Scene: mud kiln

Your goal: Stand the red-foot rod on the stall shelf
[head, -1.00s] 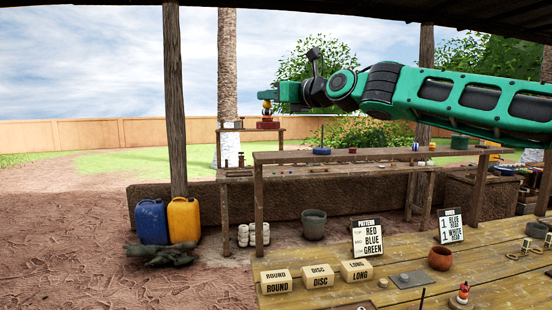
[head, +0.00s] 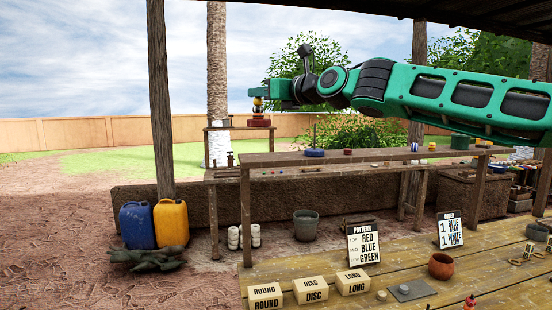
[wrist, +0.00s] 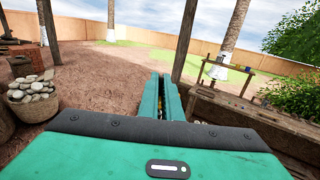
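My gripper (head: 259,96) is held out at the far left end of my arm, with its fingers closed around a thin upright piece. A yellow bead (head: 258,104) shows just under the fingers. Below it a wide red foot (head: 258,121) lines up in the picture with a far wooden stall shelf (head: 226,129); whether it touches cannot be told. The red-foot rod looks upright, its shaft mostly hidden. In the wrist view my gripper (wrist: 167,80) shows long green fingers close together, with a bit of yellow between them. The stall shelf (wrist: 233,68) stands to their right.
A long raised plank (head: 380,154) carries a blue-foot rod (head: 314,152) and small pieces. A bench (head: 420,275) in front holds labelled boxes, cards and a clay pot (head: 441,266). Jugs (head: 170,222) stand beside a post (head: 160,90). Open dirt lies left.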

